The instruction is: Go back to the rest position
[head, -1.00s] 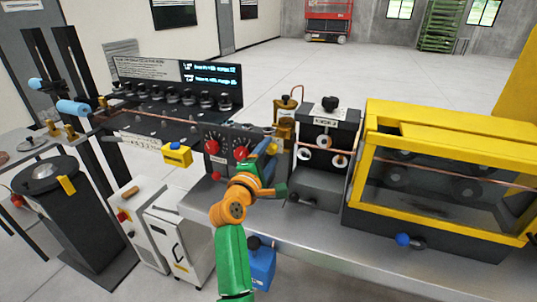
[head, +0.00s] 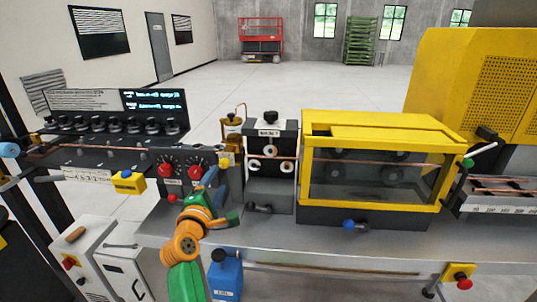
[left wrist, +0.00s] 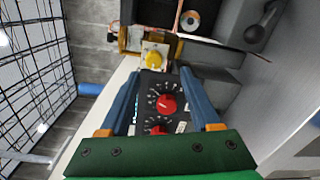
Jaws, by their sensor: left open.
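My left gripper (head: 212,180) has blue fingers and is open. It is in front of the dark control panel (head: 176,182) with two red knobs. In the left wrist view the fingers (left wrist: 158,80) are spread with nothing between them, and the panel's red knobs (left wrist: 166,104) show beyond the gap. My orange and green arm comes up from below. My right gripper is in no view. The copper tube (head: 385,158) runs through the yellow-framed machine (head: 305,180) and stretches left across the bench.
Left of the panel is a black straightener unit (head: 110,150) with a row of knobs. A roller unit (head: 270,190) stands right of the gripper. A blue container (head: 226,278) is below the bench edge (head: 330,250). White cabinets (head: 120,275) stand at lower left.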

